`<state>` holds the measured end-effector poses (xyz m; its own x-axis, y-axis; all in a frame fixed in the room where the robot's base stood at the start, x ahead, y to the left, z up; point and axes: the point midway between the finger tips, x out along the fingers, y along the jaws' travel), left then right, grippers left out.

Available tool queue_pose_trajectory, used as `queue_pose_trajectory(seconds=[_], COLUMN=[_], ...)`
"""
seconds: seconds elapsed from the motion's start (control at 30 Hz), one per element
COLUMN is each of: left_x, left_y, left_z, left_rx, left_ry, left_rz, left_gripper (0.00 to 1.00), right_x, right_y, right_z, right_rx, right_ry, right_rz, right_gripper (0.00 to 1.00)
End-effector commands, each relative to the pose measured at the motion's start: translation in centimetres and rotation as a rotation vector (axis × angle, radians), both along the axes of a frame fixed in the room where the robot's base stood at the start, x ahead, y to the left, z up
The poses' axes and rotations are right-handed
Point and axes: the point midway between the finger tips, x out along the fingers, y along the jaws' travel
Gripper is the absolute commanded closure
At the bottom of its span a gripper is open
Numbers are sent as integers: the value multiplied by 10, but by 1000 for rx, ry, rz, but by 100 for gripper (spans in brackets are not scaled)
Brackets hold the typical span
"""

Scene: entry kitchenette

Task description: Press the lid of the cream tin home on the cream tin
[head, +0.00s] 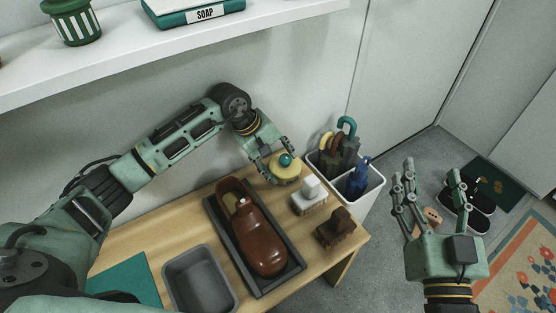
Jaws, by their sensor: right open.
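A round yellow tin with a flat yellow lid (285,173) and a teal ball knob (285,160) stands near the back right of the wooden bench. I cannot tell how the lid sits on the tin body. My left gripper (281,173) reaches down at the tin, with its fingers close to the lid's edge; whether they grip it is unclear. My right gripper (432,172) is open and empty, raised over the floor to the right of the bench.
A brown shoe (260,233) lies in a dark tray. A white-topped brush (310,197) and a brown brush (337,228) stand right of it. A grey bin (200,280) and teal mat (125,283) are at front left. A shelf (180,43) overhangs.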

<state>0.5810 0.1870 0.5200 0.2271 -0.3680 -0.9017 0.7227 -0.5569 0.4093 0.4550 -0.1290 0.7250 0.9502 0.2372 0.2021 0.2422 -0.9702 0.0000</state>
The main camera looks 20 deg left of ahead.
Motion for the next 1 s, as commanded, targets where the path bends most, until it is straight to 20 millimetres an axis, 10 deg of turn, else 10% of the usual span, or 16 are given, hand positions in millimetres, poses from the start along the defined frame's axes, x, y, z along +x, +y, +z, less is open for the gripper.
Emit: queue_pose_trajectory(seconds=[0.53,1.0], left_x=[0,1], left_y=[0,1], left_z=[4,84], left_rx=[1,2], left_ry=[-1,-3], left_rz=[0,0], left_gripper=[26,26], right_x=[1,0], right_y=[1,0], right_z=[0,-1], right_rx=[-1,-1], right_ry=[1,4], right_rz=[2,1], right_gripper=[39,39])
